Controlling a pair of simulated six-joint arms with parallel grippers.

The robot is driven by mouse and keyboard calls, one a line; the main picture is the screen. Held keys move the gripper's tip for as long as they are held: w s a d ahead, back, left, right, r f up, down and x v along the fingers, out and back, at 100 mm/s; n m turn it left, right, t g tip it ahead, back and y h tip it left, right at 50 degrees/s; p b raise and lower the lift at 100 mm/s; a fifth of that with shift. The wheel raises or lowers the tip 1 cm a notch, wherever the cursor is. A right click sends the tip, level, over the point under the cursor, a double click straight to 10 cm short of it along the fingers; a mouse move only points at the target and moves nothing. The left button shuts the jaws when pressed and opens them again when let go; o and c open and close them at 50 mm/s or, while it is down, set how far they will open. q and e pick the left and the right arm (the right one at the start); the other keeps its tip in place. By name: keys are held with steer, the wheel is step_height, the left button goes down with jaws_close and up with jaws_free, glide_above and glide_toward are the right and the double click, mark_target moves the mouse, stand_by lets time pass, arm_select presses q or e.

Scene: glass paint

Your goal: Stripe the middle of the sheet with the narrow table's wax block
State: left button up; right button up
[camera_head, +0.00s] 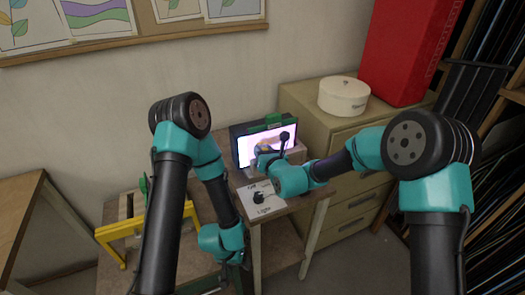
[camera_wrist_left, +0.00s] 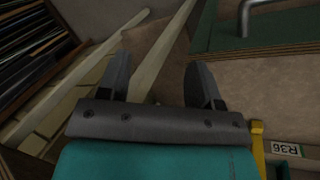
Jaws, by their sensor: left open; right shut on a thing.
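The lit sheet (camera_head: 250,143), whitish purple, stands upright in a dark frame on the narrow table (camera_head: 252,209). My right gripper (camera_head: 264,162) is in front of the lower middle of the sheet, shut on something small. A small blue and yellow patch shows at its tip, too small to name. I cannot make out a wax block, or whether anything touches the sheet. My left gripper (camera_wrist_left: 158,70) is open and empty in the left wrist view, its fingers wide apart. In the head view, its fingers are not clear below the left arm.
A white card with a black knob (camera_head: 258,198) lies on the table's front. A green clip (camera_head: 273,121) tops the frame. A yellow frame (camera_head: 120,230) stands at lower left. A drawer cabinet (camera_head: 315,112) with a round white box (camera_head: 343,96) is behind right.

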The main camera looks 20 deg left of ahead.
steer(key=shift+f+v, duration=0.15)
steer(key=shift+v, duration=1.25)
steer(key=shift+f+v, duration=0.15)
steer(key=shift+v, duration=1.3)
steer(key=shift+s, duration=0.15)
steer(key=shift+v, duration=1.4)
steer(key=shift+f, duration=0.2)
